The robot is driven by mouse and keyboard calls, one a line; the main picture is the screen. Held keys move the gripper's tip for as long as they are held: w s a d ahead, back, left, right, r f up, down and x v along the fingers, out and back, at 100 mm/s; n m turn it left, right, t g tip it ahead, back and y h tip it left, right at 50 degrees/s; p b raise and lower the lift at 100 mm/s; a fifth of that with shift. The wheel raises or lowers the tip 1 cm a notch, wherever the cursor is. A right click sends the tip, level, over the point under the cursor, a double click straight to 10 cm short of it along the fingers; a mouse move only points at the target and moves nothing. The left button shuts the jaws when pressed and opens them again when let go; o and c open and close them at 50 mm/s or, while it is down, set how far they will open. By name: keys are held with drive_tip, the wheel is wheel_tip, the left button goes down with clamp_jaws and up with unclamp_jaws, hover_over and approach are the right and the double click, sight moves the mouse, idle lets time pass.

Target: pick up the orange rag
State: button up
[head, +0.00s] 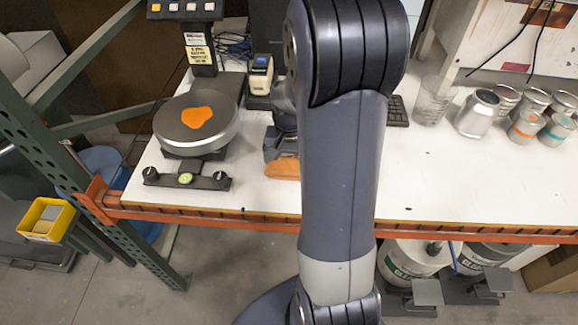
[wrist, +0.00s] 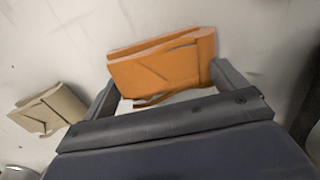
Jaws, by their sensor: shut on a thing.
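The orange rag (wrist: 165,68) is a folded cloth, held between the two fingers of my gripper (wrist: 166,84) in the wrist view. My gripper is shut on it, one finger at each side. In the head view the rag (head: 284,168) shows low at the front of the gripper (head: 281,152), near the table's front edge. My arm hides its right part. I cannot tell whether the rag touches the white table (head: 255,196).
A beige folded rag (wrist: 48,110) lies left of my gripper in the wrist view. A round scale (head: 172,138) with an orange patch (head: 197,117) stands at the left. Several metal cans (head: 477,116) and a clear beaker (head: 433,103) stand at the right.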

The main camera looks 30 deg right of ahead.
sight(289, 161)
drive_tip(key=shift+c, duration=0.7)
drive_tip(key=shift+r, duration=0.15)
wheel_tip(289, 161, up, 10)
drive_tip(key=shift+f+b, duration=0.1)
drive_tip(key=shift+b, duration=0.25)
drive_tip(key=o, duration=0.4)
drive_tip(key=c, duration=0.3)
